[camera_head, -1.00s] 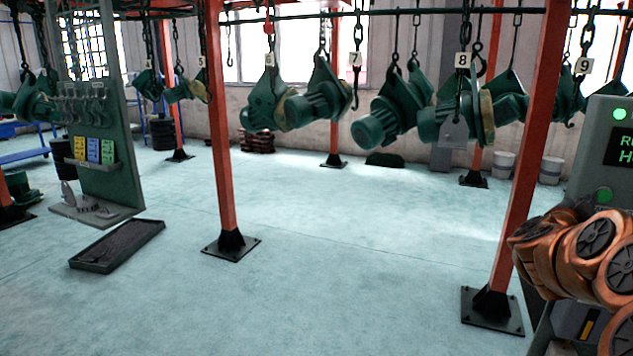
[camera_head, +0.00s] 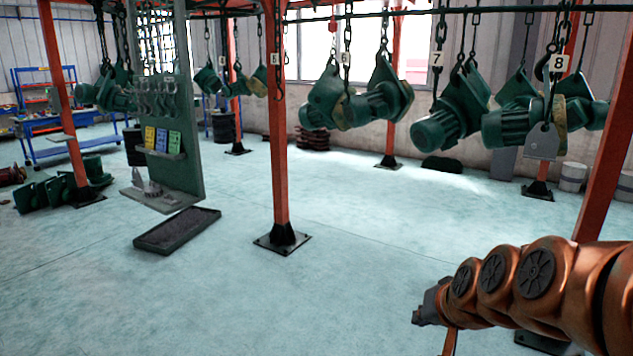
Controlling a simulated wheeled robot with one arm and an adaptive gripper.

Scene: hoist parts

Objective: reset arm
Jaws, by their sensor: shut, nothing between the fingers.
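My copper-coloured arm reaches in from the lower right of the head view, and its jointed links lie almost level over the floor. My gripper (camera_head: 428,306) is the small dark grey end at the left tip of the arm. It is shut and empty, and it is apart from everything around it. Its fingers are small and partly hidden. Bare floor shows behind and left of it.
An orange post (camera_head: 280,140) stands on a black foot at centre. Green hoists (camera_head: 450,115) hang from chains behind. A tool board (camera_head: 185,120) stands left, with a dark tray (camera_head: 177,230) before it. A blue cart (camera_head: 60,140) stands far left. The middle floor is clear.

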